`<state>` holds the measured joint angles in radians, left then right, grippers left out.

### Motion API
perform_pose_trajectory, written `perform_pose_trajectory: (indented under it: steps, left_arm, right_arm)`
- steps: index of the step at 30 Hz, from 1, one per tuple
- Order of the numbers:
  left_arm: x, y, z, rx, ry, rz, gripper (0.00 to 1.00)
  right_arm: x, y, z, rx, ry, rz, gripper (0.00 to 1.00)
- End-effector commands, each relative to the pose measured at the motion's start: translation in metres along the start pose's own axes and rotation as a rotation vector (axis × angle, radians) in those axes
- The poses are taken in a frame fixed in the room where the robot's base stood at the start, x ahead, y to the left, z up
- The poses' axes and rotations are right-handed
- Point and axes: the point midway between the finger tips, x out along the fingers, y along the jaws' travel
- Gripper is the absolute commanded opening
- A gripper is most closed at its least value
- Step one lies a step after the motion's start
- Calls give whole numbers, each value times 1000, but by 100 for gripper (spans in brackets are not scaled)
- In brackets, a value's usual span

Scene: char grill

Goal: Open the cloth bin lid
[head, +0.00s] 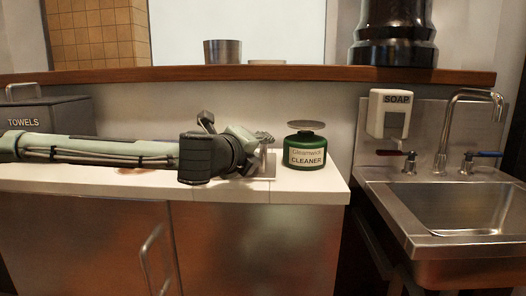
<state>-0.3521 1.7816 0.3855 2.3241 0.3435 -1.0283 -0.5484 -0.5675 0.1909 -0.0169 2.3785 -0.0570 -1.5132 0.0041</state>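A dark bin marked TOWELS (70,116) stands at the left end of the white counter. Its flat lid with a grey handle (24,89) looks shut. My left arm reaches in from the left across the front of the bin and hides its lower part. My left gripper (262,138) is well to the right of the bin, over the counter, pointing right and close to a green cleaner container. I see nothing held, but its fingers overlap, so I cannot tell if it is open or shut. My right gripper is not in view.
The green cleaner container (305,150) with a round metal top stands near the counter's right end. A wooden ledge (300,73) with a metal cup (222,52) runs behind. A sink (465,208), faucet (450,130) and soap dispenser (388,115) are at the right.

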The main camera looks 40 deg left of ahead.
Motion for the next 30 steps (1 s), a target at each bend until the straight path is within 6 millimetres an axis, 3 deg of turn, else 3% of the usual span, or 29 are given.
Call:
perform_pose_trajectory:
  steps: [6, 14, 23, 30]
  left_arm:
    - [18, 1, 0, 0, 1, 1, 32]
    - [19, 0, 0, -2, 1, -1, 32]
    - [19, 0, 0, -2, 1, 0, 0]
    - [19, 0, 0, -2, 1, 0, 0]
  right_arm:
    - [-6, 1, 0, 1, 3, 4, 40]
    - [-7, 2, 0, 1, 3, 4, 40]
    - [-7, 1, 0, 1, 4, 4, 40]
    - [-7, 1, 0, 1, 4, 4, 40]
